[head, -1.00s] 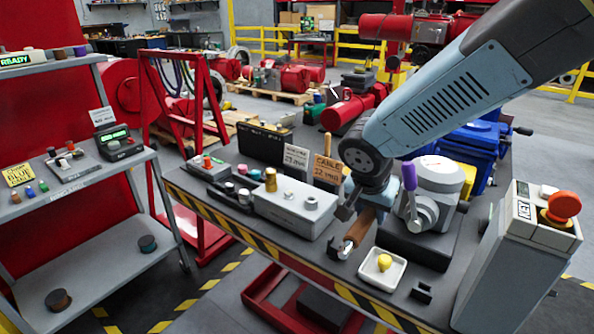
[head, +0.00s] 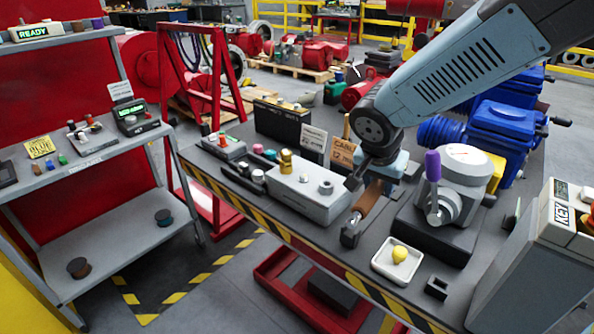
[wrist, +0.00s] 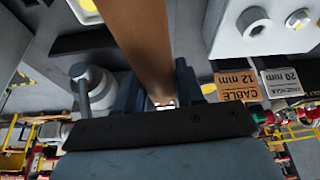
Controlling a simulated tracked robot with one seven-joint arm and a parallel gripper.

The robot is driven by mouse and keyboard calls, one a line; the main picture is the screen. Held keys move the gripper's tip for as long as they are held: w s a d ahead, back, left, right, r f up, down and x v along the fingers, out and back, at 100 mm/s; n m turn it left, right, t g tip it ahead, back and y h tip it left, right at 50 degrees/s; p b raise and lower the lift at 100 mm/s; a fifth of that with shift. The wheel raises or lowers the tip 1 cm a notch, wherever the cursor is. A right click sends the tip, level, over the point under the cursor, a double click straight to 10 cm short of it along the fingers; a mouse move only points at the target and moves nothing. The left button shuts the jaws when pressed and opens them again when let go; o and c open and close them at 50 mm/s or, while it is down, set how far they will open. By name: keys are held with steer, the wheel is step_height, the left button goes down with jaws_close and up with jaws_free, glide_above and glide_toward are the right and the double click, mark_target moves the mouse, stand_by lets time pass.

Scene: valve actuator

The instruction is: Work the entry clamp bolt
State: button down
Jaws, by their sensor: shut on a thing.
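A grey box (head: 312,192) stands on the dark bench. It has a brass fitting (head: 286,162) on its left part and bolt heads on top, one light bolt (head: 326,187) near its right end. These bolt heads also show in the wrist view (wrist: 255,20). I cannot tell which is the entry clamp bolt. My gripper (head: 376,180) is shut on the brown handle of a tool (head: 367,203), just right of the box. The tool's dark metal head (head: 350,235) points down toward the front bench edge. In the wrist view the handle (wrist: 146,45) runs between the fingers (wrist: 157,88).
A valve actuator (head: 460,175) with a purple-knobbed lever stands close right. A white dish (head: 397,262) with a yellow piece lies in front. Cable tags (head: 341,152) stand behind the box. A key-switch console (head: 530,255) stands at right, a shelf (head: 95,150) at left.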

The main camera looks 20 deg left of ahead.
steer(key=s+a+r+n+y, duration=0.1)
steer(key=a+n, duration=0.1)
steer(key=a, duration=0.7)
steer(key=s+a+n, duration=0.2)
steer(key=a, duration=0.7)
steer(key=shift+r+n+y, duration=0.35)
steer(key=shift+n+y, duration=0.05)
steer(key=shift+f, duration=3.5)
steer(key=shift+a, duration=0.15)
steer(key=shift+a+m+h, duration=0.4)
steer(key=shift+a+m, duration=0.55)
steer(key=shift+m, duration=0.15)
steer(key=shift+a, duration=0.2)
